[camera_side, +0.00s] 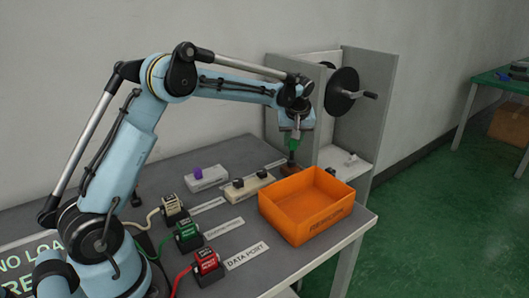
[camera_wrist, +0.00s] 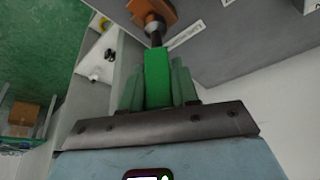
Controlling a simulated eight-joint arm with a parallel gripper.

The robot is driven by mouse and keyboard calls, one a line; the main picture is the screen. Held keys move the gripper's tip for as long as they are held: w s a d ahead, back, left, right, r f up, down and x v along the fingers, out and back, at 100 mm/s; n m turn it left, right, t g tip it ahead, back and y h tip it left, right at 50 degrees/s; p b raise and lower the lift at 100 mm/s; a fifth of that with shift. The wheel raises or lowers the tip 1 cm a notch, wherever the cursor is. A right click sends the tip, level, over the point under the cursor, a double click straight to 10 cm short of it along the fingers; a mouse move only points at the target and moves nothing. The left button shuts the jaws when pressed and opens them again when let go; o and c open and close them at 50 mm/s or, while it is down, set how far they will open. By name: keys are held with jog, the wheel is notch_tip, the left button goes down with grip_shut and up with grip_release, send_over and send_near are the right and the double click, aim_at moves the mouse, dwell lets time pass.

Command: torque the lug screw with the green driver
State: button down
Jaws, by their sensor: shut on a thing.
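My gripper (camera_side: 296,134) is at the far right part of the grey table, pointing down. It is shut on the green driver (camera_side: 292,145), which stands roughly upright. In the wrist view the driver's green handle (camera_wrist: 158,78) sits between the fingers. Its dark shaft ends at a small orange-brown block (camera_wrist: 152,10), which also shows in the side view (camera_side: 290,170) on the table behind the crate. I cannot tell whether the tip touches the block or sits in it. No lug screw can be made out clearly.
An orange crate (camera_side: 305,217) stands just in front of the driver. Blocks with a purple knob (camera_side: 205,178) and dark knobs (camera_side: 248,187) lie to its left. Beige, green and red connectors (camera_side: 207,262) line the front. A grey cabinet (camera_side: 372,110) with a black handwheel (camera_side: 342,92) stands behind, right.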

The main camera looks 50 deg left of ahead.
jog(key=m+t, duration=0.1)
jog(key=m, duration=0.1)
jog(key=shift+m+h, duration=0.4)
jog(key=shift+r, duration=2.55)
